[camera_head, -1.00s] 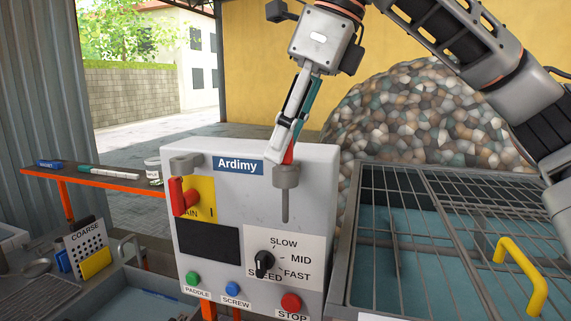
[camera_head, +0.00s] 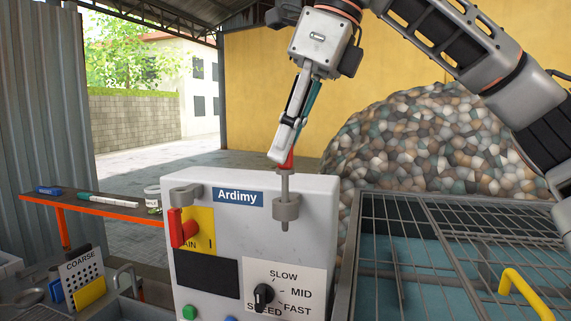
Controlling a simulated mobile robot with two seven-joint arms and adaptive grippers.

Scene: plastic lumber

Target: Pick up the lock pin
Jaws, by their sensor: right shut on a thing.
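The lock pin (camera_head: 285,187) has a red top and a grey shaft. It stands upright in a grey ring holder (camera_head: 286,208) at the upper right of the white control box's front. Most of the shaft shows above the holder, and only a short tip shows below it. My right gripper (camera_head: 283,159) comes down from above and is shut on the pin's red top, which its fingers partly hide. My left gripper is not in view.
The control box (camera_head: 320,215) carries a red switch handle (camera_head: 182,228) and a black speed knob (camera_head: 263,296). A barred hopper (camera_head: 420,245) with a yellow handle (camera_head: 523,294) stands at the right. An orange-edged shelf (camera_head: 110,208) is at the left.

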